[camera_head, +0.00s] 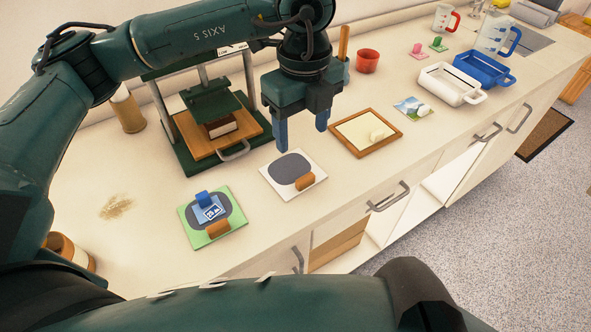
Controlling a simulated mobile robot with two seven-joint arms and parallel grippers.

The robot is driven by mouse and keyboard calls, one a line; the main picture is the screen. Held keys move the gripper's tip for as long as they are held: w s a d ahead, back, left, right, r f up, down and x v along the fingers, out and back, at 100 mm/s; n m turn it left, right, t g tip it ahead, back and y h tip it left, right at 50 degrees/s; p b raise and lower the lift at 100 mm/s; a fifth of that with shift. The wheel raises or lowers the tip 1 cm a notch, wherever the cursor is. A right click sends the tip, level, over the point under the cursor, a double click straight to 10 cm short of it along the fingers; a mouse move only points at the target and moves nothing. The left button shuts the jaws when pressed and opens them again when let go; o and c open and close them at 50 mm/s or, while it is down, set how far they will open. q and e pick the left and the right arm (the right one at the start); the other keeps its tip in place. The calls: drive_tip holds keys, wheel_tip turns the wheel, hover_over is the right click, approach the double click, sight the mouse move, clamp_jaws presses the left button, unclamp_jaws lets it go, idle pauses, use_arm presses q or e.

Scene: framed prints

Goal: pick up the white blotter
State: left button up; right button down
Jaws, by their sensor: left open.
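A white square board (275,182) with a dark grey rounded middle and a brown block at its front edge lies flat on the counter; it fits the white blotter best, though I cannot be sure. A cream sheet (358,128) with a small cream block (376,135) lies inside a wooden frame (395,121) to its right. My left gripper (302,131) points down with its blue fingers apart, behind and a little above the white board. Nothing shows between the fingers. My right gripper is not in view.
A green board (236,231) with a blue block and a brown block lies front left. A green press (190,160) holds a block behind. A small picture (412,106), a white tray (447,86) and a blue tray (490,76) lie right. The counter's left part is mostly clear.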

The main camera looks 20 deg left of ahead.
use_arm(q)
hover_over(305, 178)
drive_tip(key=f, duration=0.6)
drive_tip(key=shift+s+a+f, duration=0.25)
drive_tip(key=shift+a+f, duration=0.05)
drive_tip(key=shift+f, duration=0.1)
drive_tip(key=shift+w+d+f+p, duration=0.15)
drive_tip(key=shift+f+p, duration=0.2)
drive_tip(key=shift+f, duration=1.05)
drive_tip(key=shift+w+d+f+p, duration=0.15)
drive_tip(key=shift+f+p, duration=0.2)
drive_tip(key=shift+f, duration=1)
drive_tip(key=c, duration=1.1)
